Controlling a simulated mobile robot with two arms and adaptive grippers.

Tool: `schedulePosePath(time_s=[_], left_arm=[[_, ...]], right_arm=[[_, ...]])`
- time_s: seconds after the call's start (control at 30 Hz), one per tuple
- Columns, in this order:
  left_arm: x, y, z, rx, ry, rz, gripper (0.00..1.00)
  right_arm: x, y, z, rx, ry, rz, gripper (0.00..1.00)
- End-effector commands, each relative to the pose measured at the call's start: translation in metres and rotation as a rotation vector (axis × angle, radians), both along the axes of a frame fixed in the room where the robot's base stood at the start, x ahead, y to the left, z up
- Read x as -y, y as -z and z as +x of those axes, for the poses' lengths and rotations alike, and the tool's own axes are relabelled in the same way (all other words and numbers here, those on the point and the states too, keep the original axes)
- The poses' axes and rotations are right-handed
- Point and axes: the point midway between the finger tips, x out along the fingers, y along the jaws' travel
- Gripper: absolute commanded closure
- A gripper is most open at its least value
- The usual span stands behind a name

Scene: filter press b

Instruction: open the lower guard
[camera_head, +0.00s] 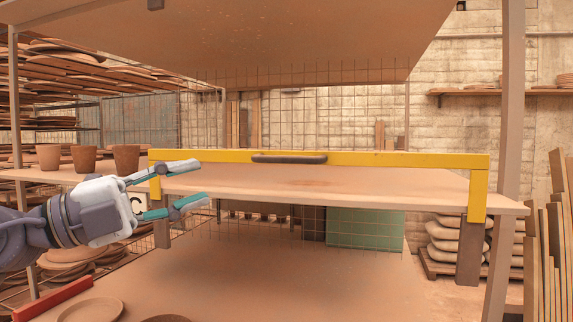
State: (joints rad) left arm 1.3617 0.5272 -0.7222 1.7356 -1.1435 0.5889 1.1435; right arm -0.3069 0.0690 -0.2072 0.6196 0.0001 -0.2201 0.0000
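A yellow guard (390,159) spans the middle shelf board as a long bar with a short leg at each end. A dark handle (289,159) sits on the bar, a little left of its middle. I cannot tell whether this is the lower guard, but no other yellow guard shows. My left gripper (199,183) is open and empty at the left end of the guard. Its fingers point right, toward the handle but well short of it, and partly cover the guard's left leg. I cannot tell whether they touch it. My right gripper is not in view.
Several clay pots (86,158) stand on the board behind my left gripper. The middle board (400,185) is bare around the handle side. A large board (250,40) hangs above, and a lower board (270,280) lies below. A post (508,150) stands at the right.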

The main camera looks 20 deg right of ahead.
Motion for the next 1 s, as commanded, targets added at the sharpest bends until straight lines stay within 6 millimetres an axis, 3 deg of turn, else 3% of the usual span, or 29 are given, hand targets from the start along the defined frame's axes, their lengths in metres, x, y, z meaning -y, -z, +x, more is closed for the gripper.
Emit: schedulePosePath(time_s=[0.1, 0.2, 0.37, 0.8, 1.0], left_arm=[[0.005, -0.01, -0.02, 0.063, -0.005, 0.08, 0.63], [0.011, -0.013, -0.025, 0.075, -0.006, 0.102, 0.63], [0.032, -0.018, -0.022, 0.076, -0.003, 0.102, 0.63], [0.119, -0.03, -0.006, 0.075, -0.003, 0.1, 0.63], [0.137, -0.032, -0.001, 0.075, -0.006, 0.098, 0.63]], right_arm=[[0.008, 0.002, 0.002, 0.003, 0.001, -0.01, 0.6], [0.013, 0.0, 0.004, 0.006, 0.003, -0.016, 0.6], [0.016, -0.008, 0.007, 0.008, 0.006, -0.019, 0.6], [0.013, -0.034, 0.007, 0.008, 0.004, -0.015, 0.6], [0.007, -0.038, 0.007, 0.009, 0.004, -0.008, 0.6]])
